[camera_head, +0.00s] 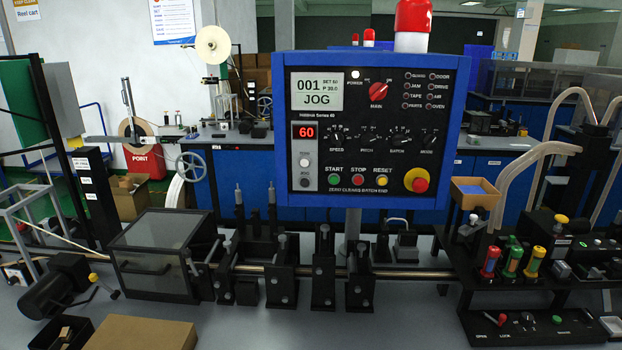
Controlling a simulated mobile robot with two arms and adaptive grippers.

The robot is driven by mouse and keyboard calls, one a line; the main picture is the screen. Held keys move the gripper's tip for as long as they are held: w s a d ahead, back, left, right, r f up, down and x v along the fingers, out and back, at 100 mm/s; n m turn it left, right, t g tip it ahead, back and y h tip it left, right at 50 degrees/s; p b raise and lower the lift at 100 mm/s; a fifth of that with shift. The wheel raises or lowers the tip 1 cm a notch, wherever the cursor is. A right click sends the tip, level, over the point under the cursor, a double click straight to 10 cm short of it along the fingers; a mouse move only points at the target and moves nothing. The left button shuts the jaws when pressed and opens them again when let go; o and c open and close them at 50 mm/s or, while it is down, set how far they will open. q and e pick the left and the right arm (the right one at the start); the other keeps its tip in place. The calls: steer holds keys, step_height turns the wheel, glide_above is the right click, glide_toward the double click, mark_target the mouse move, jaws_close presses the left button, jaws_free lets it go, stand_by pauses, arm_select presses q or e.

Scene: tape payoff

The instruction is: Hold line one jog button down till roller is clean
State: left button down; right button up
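The blue control panel (455,110) stands upright in the middle of the view. Its screen (317,91) reads "001" and "JOG", and a red number display (304,132) reads "60". Under that are a white button (305,162) and a dark button (305,183); their small labels are too blurred to read surely. Green START (333,180), red STOP (358,180) and yellow RESET (383,180) buttons sit in a row. I cannot tell which part is the roller or whether it is clean. Neither of my grippers is in view.
A red emergency button (419,184) sits at the panel's lower right. Below the panel, a metal rod (340,271) runs through black stands. A clear-lidded box (160,255) and a cardboard box (140,333) are at left. Coloured handles (512,262) stand at right.

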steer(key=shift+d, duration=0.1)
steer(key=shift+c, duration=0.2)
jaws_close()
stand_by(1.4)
